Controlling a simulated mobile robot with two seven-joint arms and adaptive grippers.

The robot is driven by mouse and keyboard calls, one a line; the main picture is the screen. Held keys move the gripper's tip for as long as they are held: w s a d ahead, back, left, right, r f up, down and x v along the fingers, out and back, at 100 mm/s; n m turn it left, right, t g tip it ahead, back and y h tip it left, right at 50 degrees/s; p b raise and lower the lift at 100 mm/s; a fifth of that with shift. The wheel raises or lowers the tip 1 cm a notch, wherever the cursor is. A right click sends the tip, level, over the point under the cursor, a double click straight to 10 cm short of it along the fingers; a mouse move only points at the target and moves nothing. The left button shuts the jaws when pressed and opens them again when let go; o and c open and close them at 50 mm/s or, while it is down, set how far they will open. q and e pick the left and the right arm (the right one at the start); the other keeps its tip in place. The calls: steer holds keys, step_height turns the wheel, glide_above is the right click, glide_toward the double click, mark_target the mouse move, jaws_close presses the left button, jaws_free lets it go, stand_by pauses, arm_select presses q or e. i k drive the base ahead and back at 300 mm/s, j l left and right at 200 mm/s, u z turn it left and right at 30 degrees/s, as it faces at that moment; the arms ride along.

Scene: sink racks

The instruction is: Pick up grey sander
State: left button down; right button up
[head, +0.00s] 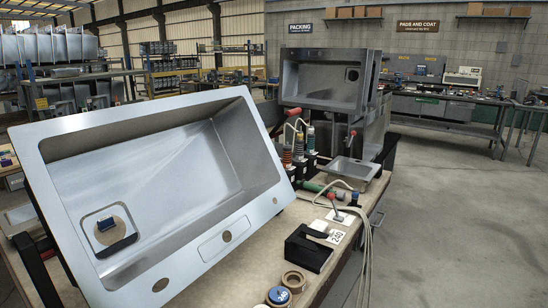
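No gripper of mine shows in the head view. Several upright tools stand in a dark holder on the workbench, behind the large tilted sink. One has an orange-red body (287,157), one beside it is grey and red (299,146), and one is dark with a bluish part (310,139). They are small in view, and I cannot tell surely which is the grey sander. A pale hose curves over them.
The tilted steel sink (160,180) fills the left foreground. A black box (309,248), tape rolls (294,281), a green cylinder (313,187) and a small metal tray (355,168) lie on the wooden bench (225,290). A second sink (325,80) stands behind. The floor at right is clear.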

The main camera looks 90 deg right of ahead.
mark_target(299, 160)
steer(key=z, duration=2.95)
